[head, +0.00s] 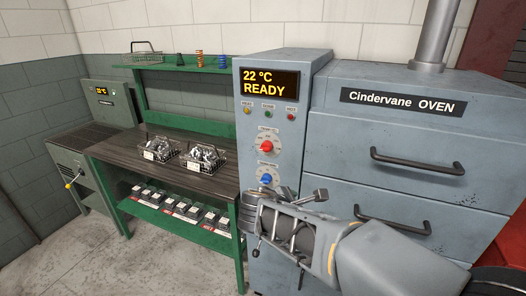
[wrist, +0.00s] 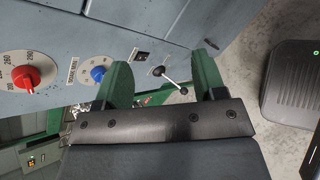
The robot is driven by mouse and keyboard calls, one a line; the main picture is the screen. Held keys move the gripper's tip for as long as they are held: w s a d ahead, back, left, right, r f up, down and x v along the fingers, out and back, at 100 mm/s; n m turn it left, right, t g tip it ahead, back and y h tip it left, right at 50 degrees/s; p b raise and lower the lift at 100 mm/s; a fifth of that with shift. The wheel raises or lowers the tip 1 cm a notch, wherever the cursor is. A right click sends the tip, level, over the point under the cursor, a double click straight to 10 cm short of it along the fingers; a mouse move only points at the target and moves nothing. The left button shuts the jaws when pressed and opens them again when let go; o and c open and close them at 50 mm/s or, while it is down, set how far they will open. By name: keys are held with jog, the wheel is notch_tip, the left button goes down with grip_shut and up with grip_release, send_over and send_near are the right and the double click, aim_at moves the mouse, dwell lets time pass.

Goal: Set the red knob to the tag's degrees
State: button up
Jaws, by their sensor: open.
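The red knob (head: 266,147) sits on the grey oven control panel (head: 283,215), above a blue knob (head: 264,179). In the wrist view the red knob (wrist: 27,77) is at the left edge with part of its numbered dial; its exact setting is unclear. Two wire baskets on the bench carry small white tags (head: 149,155) (head: 191,165), too small to read. My gripper (head: 292,197) is in front of the panel, below and right of the red knob. In the wrist view my gripper (wrist: 162,70) has its green fingers apart, to the right of both knobs, apart from the red one.
The display (head: 264,83) reads 22 °C READY, above three small lamps. A lever with a dark ball end (wrist: 171,80) shows between my fingers in the wrist view. Oven drawers with black handles (head: 415,163) stand right. The green bench (head: 110,150) stands left; open floor lies in front.

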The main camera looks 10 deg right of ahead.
jog(key=w+a+r+n+t+h, duration=0.1)
jog(key=w+a+r+n+t, duration=0.3)
jog(key=n, duration=0.3)
jog(key=n+t, duration=0.5)
jog(key=n, duration=0.2)
send_near(265, 150)
jog(key=x, duration=0.5)
jog(key=p+x, duration=0.1)
jog(key=x, duration=0.4)
jog(key=shift+r, duration=0.25)
jog(key=shift+c, duration=0.2)
jog(key=c, duration=0.8)
jog(key=shift+f+m, duration=0.1)
jog(key=shift+m, duration=0.2)
jog(key=shift+c, duration=0.3)
jog(key=shift+f+b, duration=0.1)
jog(key=shift+b, duration=0.4)
